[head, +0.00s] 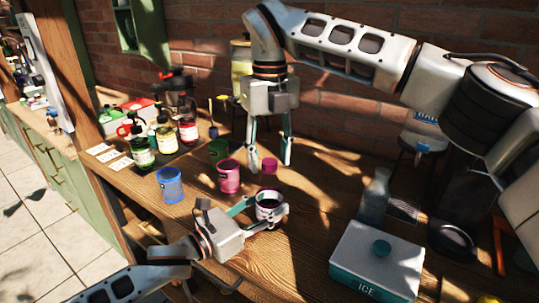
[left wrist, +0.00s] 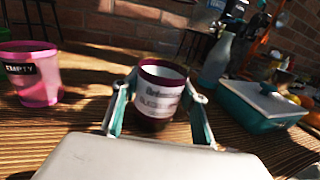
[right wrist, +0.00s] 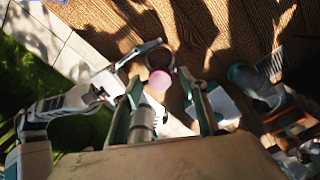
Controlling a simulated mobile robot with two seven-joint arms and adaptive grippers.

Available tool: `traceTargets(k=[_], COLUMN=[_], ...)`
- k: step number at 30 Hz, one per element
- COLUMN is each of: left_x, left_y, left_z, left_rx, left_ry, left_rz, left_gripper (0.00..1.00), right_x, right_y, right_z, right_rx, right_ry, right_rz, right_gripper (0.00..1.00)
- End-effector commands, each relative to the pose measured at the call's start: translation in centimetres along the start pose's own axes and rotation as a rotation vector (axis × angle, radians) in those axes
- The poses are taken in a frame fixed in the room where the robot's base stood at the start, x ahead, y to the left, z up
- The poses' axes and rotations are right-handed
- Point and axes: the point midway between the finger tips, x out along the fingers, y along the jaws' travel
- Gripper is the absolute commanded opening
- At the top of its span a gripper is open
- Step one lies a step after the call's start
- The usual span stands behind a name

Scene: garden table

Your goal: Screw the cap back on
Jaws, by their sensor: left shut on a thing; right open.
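My left gripper (head: 262,211) is shut around an upright dark-red jar (head: 268,213) with a pale label; its mouth looks open in the head view. The jar also shows between the left fingers in the left wrist view (left wrist: 160,98). A small pink cap (head: 269,166) appears behind the jar, between the fingertips of my right gripper (head: 270,163). The right fingers point down, open, with gaps beside the cap. It shows as a pink disc in the right wrist view (right wrist: 159,80). I cannot tell whether the cap touches the table.
A pink cup (head: 229,178), labelled EMPTY in the left wrist view, a blue cup (head: 170,186) and a green cup (head: 218,151) stand left of the jar. Pump bottles (head: 165,135) stand further left. A clear bottle (head: 374,195) and an ice box (head: 375,262) stand right.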

Motion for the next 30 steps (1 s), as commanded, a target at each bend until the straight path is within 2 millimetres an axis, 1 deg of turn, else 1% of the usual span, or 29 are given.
traceTargets(k=[2,5,8,15,18,24,30], left_x=[0.0,0.0,0.0,0.0,0.0,0.0,0.0], left_y=[0.0,0.0,0.0,0.0,0.0,0.0,0.0], left_z=[-0.1,-0.1,-0.1,-0.1,-0.1,-0.1,-0.1], left_rx=[0.000,0.000,0.000,0.001,0.000,0.000,0.000], left_ry=[0.001,0.001,0.001,0.001,0.001,0.001,0.001], left_rz=[0.000,0.000,0.000,0.000,0.000,0.000,0.000], left_gripper=[0.00,0.00,0.00,0.00,0.00,0.00,0.00], right_x=[-0.3,-1.4,-3.1,-8.1,-9.9,-11.6,-12.1], right_y=[0.0,0.0,0.0,0.0,0.0,0.0,0.0], right_z=[0.0,0.1,0.1,0.1,0.0,0.0,0.0], right_rx=[0.000,0.001,0.001,0.004,0.003,0.002,0.000], right_ry=[-0.001,-0.003,-0.005,-0.005,-0.005,-0.001,0.000], right_rz=[-0.001,-0.003,-0.004,-0.003,-0.002,-0.001,0.000], right_gripper=[0.43,0.43,0.43,0.43,0.43,0.43,0.43])
